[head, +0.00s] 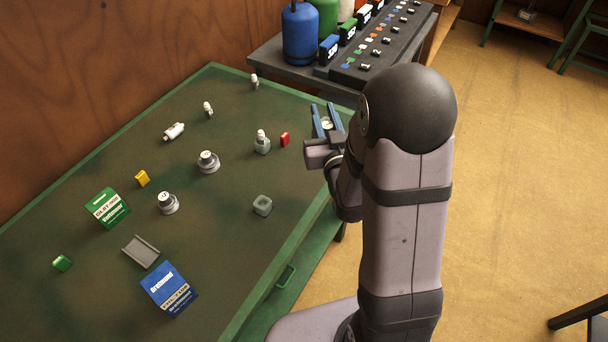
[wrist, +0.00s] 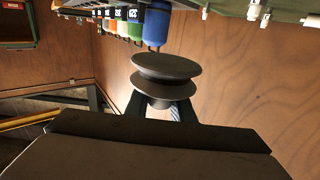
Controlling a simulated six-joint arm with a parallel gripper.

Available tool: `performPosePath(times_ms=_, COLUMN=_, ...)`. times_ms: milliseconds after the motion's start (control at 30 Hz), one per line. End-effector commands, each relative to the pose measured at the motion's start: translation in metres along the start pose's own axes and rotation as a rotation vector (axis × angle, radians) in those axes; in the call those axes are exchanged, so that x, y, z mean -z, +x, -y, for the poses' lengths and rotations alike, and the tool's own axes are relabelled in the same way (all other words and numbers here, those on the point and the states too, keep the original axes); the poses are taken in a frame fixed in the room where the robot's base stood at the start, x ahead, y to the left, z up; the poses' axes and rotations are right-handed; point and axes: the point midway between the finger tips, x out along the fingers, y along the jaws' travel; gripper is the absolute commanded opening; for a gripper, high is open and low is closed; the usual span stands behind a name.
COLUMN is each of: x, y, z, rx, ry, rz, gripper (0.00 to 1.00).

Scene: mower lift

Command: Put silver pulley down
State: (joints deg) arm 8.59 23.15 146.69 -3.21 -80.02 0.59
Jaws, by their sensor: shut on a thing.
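My gripper (head: 328,120) has blue fingers in the head view and is shut on a silver pulley (head: 327,124). It holds the pulley in the air near the green table's right edge, by its far right corner. In the wrist view the pulley (wrist: 165,76) shows as two dark grey round flanges with a groove between them. The fingertips (wrist: 160,108) are at its hub and are partly hidden behind the dark gripper body. The green table (head: 225,255) stands to the left of my arm.
Two grey stepped round parts (head: 208,162) (head: 167,204), a green box (head: 107,208), a blue box (head: 169,288), a grey tray (head: 141,251) and a small square cup (head: 262,205) stand on the table. A dark bench (head: 275,55) with gas bottles adjoins behind. The table's near right is clear.

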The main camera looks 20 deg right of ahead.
Motion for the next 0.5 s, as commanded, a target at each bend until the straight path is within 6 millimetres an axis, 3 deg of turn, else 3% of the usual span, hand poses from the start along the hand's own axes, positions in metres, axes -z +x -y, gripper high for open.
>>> performPosePath(times_ms=367, x=0.027, y=0.005, z=0.003, rx=0.049, ry=-0.002, rz=-0.003, gripper=0.0)
performPosePath(times_ms=500, x=0.033, y=0.015, z=0.015, rx=0.111, ry=-0.002, rz=0.0, gripper=0.0)
